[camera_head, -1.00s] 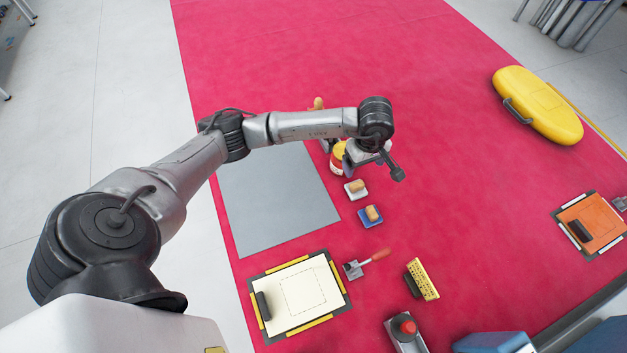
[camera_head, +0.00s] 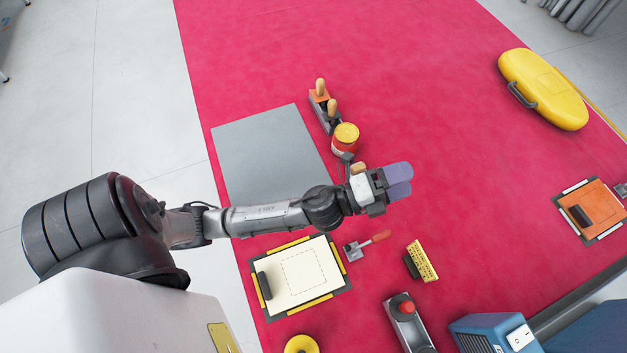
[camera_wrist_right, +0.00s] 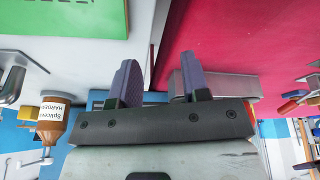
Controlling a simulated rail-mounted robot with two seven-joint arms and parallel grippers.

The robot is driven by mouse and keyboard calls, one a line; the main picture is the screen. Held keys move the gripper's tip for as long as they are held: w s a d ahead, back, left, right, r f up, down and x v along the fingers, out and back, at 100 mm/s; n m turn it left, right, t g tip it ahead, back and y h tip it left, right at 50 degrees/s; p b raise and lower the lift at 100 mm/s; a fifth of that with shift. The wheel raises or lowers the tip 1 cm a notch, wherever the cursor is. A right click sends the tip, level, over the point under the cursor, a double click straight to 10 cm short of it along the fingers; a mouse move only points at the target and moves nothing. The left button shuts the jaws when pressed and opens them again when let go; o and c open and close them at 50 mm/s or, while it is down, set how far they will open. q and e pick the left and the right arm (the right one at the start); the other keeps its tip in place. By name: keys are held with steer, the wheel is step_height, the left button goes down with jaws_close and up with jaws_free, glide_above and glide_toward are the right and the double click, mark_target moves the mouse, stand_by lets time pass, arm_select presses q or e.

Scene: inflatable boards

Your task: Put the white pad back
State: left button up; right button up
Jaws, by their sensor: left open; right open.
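The white pad is mostly hidden under my left arm in the head view. Only a tan block (camera_head: 358,167), which looks like its handle, shows just behind the wrist. My left gripper (camera_head: 398,180) has purple fingertips and is open above the red mat, to the right of that block. I cannot tell its height or whether it touches anything. The blue pad seen earlier beside the white one is hidden under the gripper. My right gripper (camera_wrist_right: 160,82) is open and empty in the right wrist view.
A brown bottle (camera_wrist_right: 52,122) shows in the right wrist view.

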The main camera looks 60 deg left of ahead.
arm_select(q)
steer(key=s+a+f+n+g+y, duration=0.2)
steer(key=s+f+n+g, duration=0.1)
steer(key=s+f+n, duration=0.1)
steer(key=s+a+f+n+g+y, duration=0.2)
steer(key=s+f+n+g+y, duration=0.1)
steer(key=s+f+n+g, duration=0.1)
steer(key=s+a+f+n+g+y, duration=0.3)
steer(key=s+f+n, duration=0.3)
steer(key=f+n, duration=0.2)
steer(key=shift+f+n+g, duration=0.1)
steer(key=shift+n+g, duration=0.4)
steer(key=shift+g, duration=0.2)
steer(key=s+f+n+g, duration=0.1)
steer(key=s, duration=0.2)
steer(key=s+d+f+g+h, duration=0.1)
steer(key=s+g, duration=0.1)
steer(key=s, duration=0.1)
steer(key=s+f+n+g, duration=0.1)
steer(key=s+g, duration=0.1)
steer(key=s, duration=0.1)
steer(key=shift+s+d+f+n+h, duration=0.1)
steer(key=shift+s+d+n+h, duration=0.2)
steer(key=shift+s, duration=0.1)
